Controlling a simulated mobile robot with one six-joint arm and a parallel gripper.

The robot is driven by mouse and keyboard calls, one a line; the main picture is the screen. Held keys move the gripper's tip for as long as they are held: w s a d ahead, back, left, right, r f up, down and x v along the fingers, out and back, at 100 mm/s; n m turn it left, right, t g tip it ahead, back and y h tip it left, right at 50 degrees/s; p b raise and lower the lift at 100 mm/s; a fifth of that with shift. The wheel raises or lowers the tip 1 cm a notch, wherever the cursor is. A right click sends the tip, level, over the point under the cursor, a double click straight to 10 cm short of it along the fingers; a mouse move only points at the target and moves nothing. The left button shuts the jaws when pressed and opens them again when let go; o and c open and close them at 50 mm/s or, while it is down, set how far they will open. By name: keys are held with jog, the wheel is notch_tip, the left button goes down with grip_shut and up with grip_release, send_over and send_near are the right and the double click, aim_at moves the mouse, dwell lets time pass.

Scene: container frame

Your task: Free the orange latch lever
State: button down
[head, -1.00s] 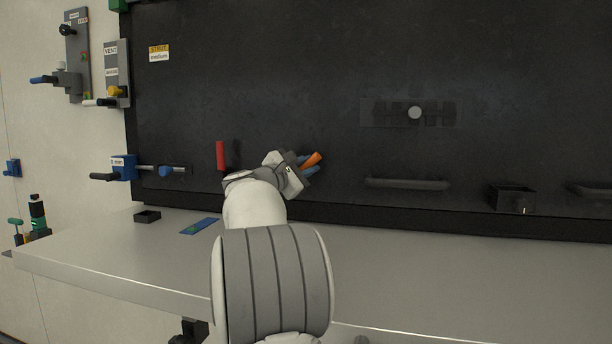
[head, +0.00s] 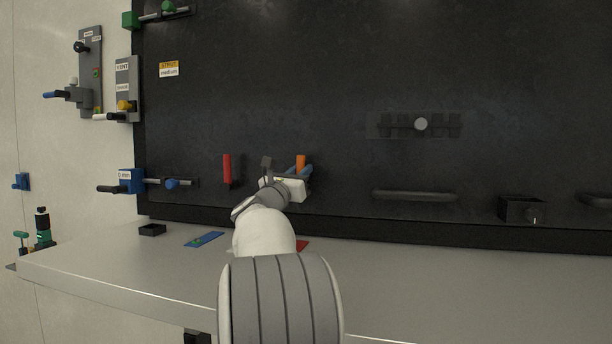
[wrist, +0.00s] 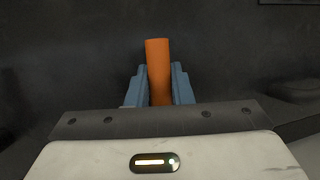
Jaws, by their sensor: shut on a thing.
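The orange latch lever (head: 301,161) stands about upright in front of the dark panel. It also shows in the wrist view (wrist: 158,70), between the two blue fingers. My gripper (head: 299,170) is shut on the lever, with one finger on each side of it in the wrist view (wrist: 159,88). The lever's upper end sticks out past the fingertips. Its lower end and its mount are hidden by my gripper.
A red lever (head: 227,168) stands left of my gripper. A dark bar handle (head: 415,196) is to the right. Below, the grey shelf (head: 420,280) carries a blue strip (head: 204,239) and a small black tray (head: 152,230).

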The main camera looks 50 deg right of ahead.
jog(key=shift+w+a+n, duration=0.1)
jog(key=shift+w+n, duration=0.1)
jog(key=shift+n, duration=0.4)
jog(key=c, duration=1.5)
grip_release()
jog(key=shift+w, duration=0.15)
jog(key=shift+o, duration=1)
jog(key=shift+a+f, duration=0.2)
jog(key=shift+a, duration=0.05)
jog(key=b+v, duration=0.1)
jog(key=v, duration=0.6)
jog(key=shift+s, duration=0.2)
